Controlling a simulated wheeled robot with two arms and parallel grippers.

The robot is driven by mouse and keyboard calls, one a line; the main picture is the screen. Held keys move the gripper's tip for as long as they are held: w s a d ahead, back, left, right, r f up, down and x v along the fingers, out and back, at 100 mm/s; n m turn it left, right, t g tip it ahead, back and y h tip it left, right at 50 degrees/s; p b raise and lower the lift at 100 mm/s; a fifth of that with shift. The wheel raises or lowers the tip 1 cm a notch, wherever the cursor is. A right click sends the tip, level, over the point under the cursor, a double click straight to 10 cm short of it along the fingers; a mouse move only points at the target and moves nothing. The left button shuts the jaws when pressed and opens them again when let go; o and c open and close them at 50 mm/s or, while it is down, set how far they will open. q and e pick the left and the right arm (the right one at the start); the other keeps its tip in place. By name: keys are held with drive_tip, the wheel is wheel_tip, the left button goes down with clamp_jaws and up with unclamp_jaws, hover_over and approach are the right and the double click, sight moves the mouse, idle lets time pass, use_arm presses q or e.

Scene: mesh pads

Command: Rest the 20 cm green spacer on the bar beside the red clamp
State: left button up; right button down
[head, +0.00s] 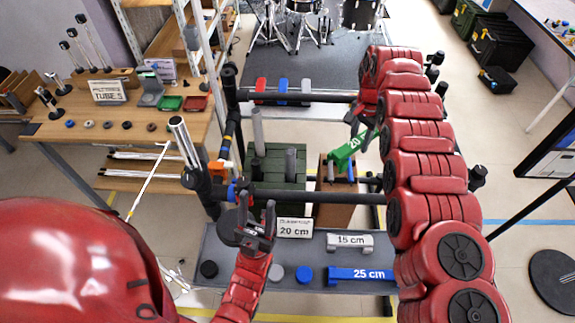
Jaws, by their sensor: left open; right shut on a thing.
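The green spacer (343,154), marked 20, is in the grasp of my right gripper (363,130), which is shut on it. It is tilted, in the air between the far bar (325,97) and the near bar (320,197). My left gripper (257,212) is open and empty, just in front of the near bar's left part. A blue collar (232,192) is on that bar beside it. I cannot clearly make out a red clamp on the near bar. A red block (260,88) shows by the far bar's left part. My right arm hides the bars' right ends.
A grey tray (220,265) below the near bar holds a grey 15 cm spacer (350,242), a blue 25 cm spacer (360,274), round discs and a 20 cm sign (294,228). A green crate (275,170) and a brown box (335,210) stand between the bars. A workbench (100,140) is left.

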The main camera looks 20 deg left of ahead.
sight(340, 156)
drive_tip(key=shift+s+a, duration=0.2)
drive_tip(key=shift+a+f, duration=0.1)
drive_tip(key=shift+f, duration=0.05)
drive_tip(key=shift+a, duration=0.1)
drive_tip(key=shift+s+a+f+m+p, duration=0.1)
drive_tip(key=shift+s+a+m+p, duration=0.05)
drive_tip(key=shift+a+m+p, duration=0.3)
drive_tip(key=shift+m, duration=0.95)
drive_tip(key=shift+s+a+f+p, duration=0.2)
drive_tip(key=shift+s+a+p, duration=0.15)
drive_tip(key=shift+a, duration=0.55)
drive_tip(key=shift+s+a+f+p, duration=0.15)
drive_tip(key=shift+s+a+p, duration=0.2)
drive_tip(key=shift+a, duration=0.5)
drive_tip(key=shift+s+a+f+p, duration=0.2)
drive_tip(key=shift+s+a+p, duration=0.15)
drive_tip(key=shift+a, duration=0.55)
